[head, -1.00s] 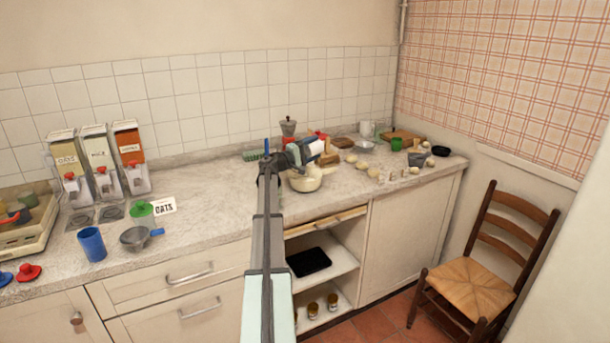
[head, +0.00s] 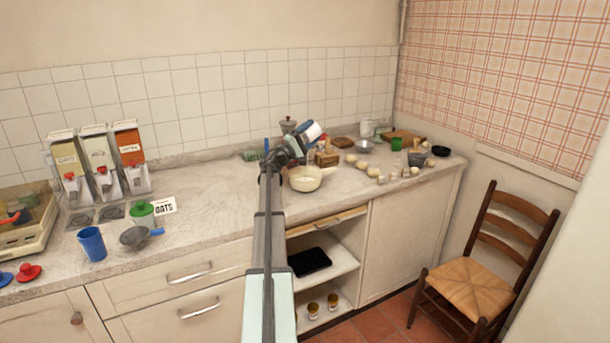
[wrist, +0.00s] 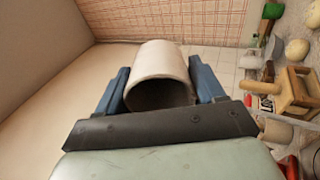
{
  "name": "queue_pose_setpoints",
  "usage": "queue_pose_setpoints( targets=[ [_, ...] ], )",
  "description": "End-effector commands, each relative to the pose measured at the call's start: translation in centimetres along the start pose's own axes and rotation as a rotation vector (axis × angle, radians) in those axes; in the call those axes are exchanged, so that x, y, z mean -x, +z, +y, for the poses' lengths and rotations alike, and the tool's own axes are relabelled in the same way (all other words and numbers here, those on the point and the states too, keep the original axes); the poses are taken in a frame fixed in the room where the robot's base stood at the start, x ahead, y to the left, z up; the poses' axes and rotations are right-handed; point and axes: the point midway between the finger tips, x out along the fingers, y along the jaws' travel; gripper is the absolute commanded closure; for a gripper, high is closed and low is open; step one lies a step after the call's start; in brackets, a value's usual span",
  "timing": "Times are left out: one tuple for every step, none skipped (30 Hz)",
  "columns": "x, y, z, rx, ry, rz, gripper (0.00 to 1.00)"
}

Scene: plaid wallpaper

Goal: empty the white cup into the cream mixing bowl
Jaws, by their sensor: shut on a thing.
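The white cup (head: 312,130) is held in my gripper (head: 308,135), above the cream mixing bowl (head: 305,179) and clear of it. In the wrist view the cup (wrist: 160,72) sits between the two blue fingers of my gripper (wrist: 161,88), which are shut on its sides. A dark hollow shows at the cup's near end. In the head view the cup looks tilted, but its contents cannot be made out.
A wooden block (head: 327,159) stands just behind the bowl, and a moka pot (head: 288,125) is farther back. Several pale round items (head: 373,171) and a green cup (head: 396,144) lie to the right.

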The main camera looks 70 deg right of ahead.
Motion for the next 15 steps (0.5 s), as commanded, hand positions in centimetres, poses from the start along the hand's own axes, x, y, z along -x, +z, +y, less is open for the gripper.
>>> queue_pose_setpoints(
  targets=[
    [-0.02,0.00,0.07,0.001,0.007,0.000,0.65],
    [-0.02,0.00,0.11,0.002,0.010,0.000,0.65],
    [-0.02,0.01,0.11,0.001,0.009,0.000,0.65],
    [-0.02,0.00,0.11,0.001,0.009,0.000,0.65],
    [-0.02,0.01,0.13,0.002,0.011,0.000,0.65],
    [-0.03,0.01,0.17,0.002,0.016,0.000,0.65],
    [-0.04,0.00,0.21,0.003,0.020,0.000,0.65],
    [-0.05,0.00,0.27,0.004,0.026,0.000,0.65],
    [-0.05,-0.01,0.39,0.006,0.036,0.001,0.65],
    [-0.06,-0.02,0.46,0.007,0.043,0.001,0.65],
    [-0.06,-0.02,0.52,0.007,0.048,0.001,0.65],
    [-0.06,-0.01,0.56,0.006,0.050,0.001,0.65],
    [-0.06,-0.01,0.57,0.006,0.051,0.001,0.65],
    [-0.07,-0.01,0.60,0.007,0.053,0.001,0.65],
    [-0.08,-0.01,0.66,0.008,0.059,0.001,0.65]
  ],
)
